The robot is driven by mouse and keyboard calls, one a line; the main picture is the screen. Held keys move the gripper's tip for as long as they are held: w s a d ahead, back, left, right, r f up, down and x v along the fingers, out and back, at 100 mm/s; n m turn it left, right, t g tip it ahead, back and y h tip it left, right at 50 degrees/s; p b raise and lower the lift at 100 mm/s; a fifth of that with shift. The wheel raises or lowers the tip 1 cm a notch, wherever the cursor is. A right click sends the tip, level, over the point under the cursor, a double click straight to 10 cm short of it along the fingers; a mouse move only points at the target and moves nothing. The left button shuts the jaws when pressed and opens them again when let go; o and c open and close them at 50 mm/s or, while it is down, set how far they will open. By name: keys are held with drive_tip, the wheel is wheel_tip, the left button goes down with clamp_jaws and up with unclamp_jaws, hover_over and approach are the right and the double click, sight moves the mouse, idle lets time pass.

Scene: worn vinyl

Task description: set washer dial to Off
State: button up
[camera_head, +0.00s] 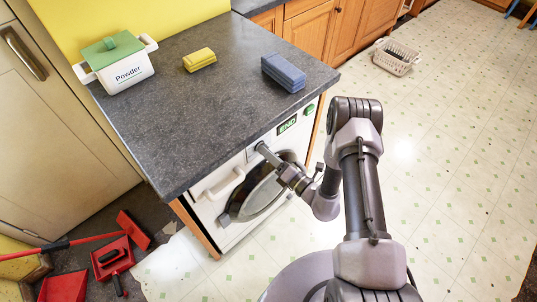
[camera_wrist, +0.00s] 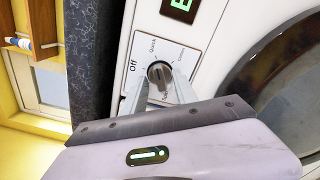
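The washer (camera_head: 237,190) stands under the dark countertop, its round door (camera_head: 262,192) facing my arm. In the wrist view the washer dial (camera_wrist: 160,73) is a dark round knob on a white plate. "Off" is printed to its left, "Quick" above it and another label at upper right. I cannot tell where its pointer is set. My gripper (camera_wrist: 160,80) has one pale fingertip on each side of the dial. I cannot tell whether they press on it. In the head view my gripper (camera_head: 264,150) reaches the washer's upper front and hides the dial.
The washer has a lit green display (camera_head: 287,124) and a green button (camera_head: 309,109). Red cleaning tools (camera_head: 112,255) lie at lower left.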

clamp_jaws()
drive_tip(key=n, duration=1.1)
drive_tip(key=shift+n+b, duration=0.3)
drive_tip(key=shift+b, duration=0.05)
idle(0.6)
unclamp_jaws()
drive_tip(key=shift+d, duration=0.1)
